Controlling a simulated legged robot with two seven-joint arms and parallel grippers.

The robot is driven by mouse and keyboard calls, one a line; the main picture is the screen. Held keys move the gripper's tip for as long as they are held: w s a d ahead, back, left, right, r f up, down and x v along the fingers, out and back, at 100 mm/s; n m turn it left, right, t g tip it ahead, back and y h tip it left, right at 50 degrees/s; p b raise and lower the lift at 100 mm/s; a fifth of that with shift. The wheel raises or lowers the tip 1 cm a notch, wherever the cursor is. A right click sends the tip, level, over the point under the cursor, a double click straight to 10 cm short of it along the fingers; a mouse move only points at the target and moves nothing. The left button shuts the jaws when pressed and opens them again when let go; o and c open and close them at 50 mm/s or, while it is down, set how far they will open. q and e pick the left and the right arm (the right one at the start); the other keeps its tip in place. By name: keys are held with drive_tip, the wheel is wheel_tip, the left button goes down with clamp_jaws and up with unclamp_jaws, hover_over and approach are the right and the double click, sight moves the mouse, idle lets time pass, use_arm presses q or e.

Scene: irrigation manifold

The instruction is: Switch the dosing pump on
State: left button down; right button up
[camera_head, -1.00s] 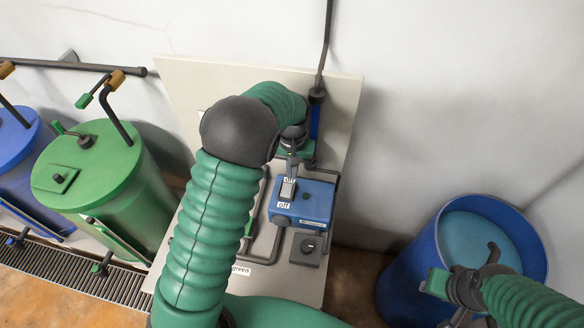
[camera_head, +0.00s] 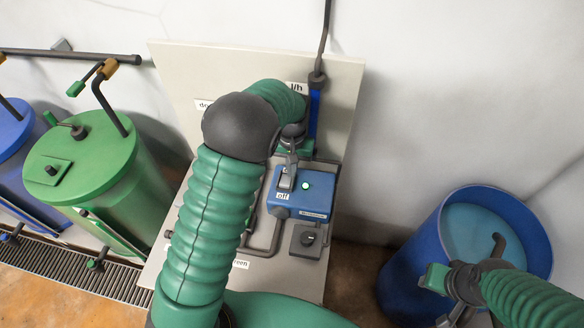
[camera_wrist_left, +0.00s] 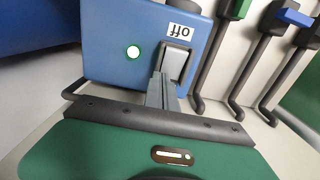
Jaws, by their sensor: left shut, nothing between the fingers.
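The dosing pump is a blue box (camera_head: 314,200) on the grey panel, right of my left arm in the head view. Its rocker switch (camera_head: 285,182) has an "off" label at its near end, and its lamp (camera_head: 306,186) glows green. The box (camera_wrist_left: 110,40), lit lamp (camera_wrist_left: 133,52) and switch (camera_wrist_left: 176,62) also show in the left wrist view. My left gripper (camera_head: 290,165) is shut and empty, its tips at the switch end away from the "off" label; contact is unclear. My right gripper (camera_head: 448,302) is low at the right, its jaws unclear.
A green tank (camera_head: 85,180) stands left, and an open blue barrel (camera_head: 400,270) right, beneath my right arm. A pale upright board (camera_head: 190,75) stands behind.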

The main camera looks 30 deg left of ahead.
use_arm(q)
drive_tip(key=shift+r+p, duration=0.65)
drive_tip(key=shift+r, duration=0.15)
drive_tip(key=shift+r, duration=0.1)
wheel_tip(320, 180, up, 17)
drive_tip(key=p, duration=1.3)
drive_tip(key=shift+p, duration=0.4)
drive_tip(key=shift+f, duration=0.25)
drive_tip(key=s+d+f+m+t+b, duration=0.1)
drive_tip(key=s+d+f+b, duration=0.1)
drive_tip(key=s+f+b, duration=0.6)
drive_tip(key=s+d+f+m+t+b, duration=0.1)
drive_tip(key=s+d+f+m+b, duration=0.1)
drive_tip(key=s+f+b, duration=0.6)
drive_tip(key=shift+s+t+b, duration=0.3)
drive_tip(key=shift+s+b, duration=0.5)
drive_tip(key=shift+b, duration=0.2)
